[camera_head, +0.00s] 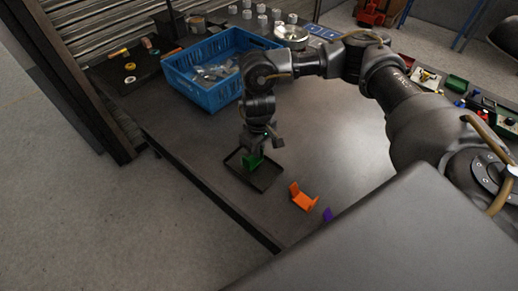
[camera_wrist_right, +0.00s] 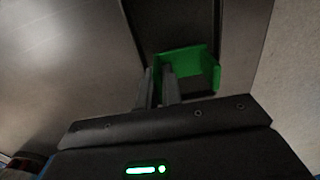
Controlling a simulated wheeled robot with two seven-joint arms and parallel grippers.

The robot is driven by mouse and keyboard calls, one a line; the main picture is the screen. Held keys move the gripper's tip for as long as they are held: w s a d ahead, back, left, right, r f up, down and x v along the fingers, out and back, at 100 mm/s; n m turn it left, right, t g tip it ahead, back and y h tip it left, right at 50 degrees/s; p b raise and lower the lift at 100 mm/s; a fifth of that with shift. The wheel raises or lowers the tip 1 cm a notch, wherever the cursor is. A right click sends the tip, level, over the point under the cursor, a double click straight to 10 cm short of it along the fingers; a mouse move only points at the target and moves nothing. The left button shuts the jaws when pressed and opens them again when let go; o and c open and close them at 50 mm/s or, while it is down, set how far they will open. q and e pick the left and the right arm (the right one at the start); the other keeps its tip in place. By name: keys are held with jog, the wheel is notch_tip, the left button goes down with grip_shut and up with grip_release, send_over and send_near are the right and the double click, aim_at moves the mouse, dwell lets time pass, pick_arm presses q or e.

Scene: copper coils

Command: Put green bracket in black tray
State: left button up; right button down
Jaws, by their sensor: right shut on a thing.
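The green bracket (camera_head: 250,161) is at the black tray (camera_head: 268,184) in the head view, over its far left part. My right gripper (camera_head: 262,148) comes down on it from above and is shut on it. In the right wrist view the green bracket (camera_wrist_right: 192,66) shows between and beyond the fingers of my right gripper (camera_wrist_right: 162,80). The tray (camera_wrist_right: 150,15) lies behind the bracket there. I cannot tell whether the bracket touches the tray floor. My left gripper is not in view.
An orange bracket (camera_head: 303,197) and a purple piece (camera_head: 328,214) lie on the table right of the tray. A blue crate (camera_head: 205,90) with parts stands behind it. Several small cylinders stand at the back. The table's left edge runs close to the tray.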

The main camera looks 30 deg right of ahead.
jog(key=shift+f+b, duration=0.3)
jog(key=shift+f, duration=0.15)
jog(key=shift+f, duration=0.25)
jog(key=shift+f, duration=0.35)
jog(key=c, duration=1.5)
grip_release()
jog(key=shift+r, duration=0.15)
notch_tip(320, 180, up, 7)
jog(key=p, duration=0.9)
jog(key=shift+s, duration=0.1)
jog(key=shift+f, duration=0.25)
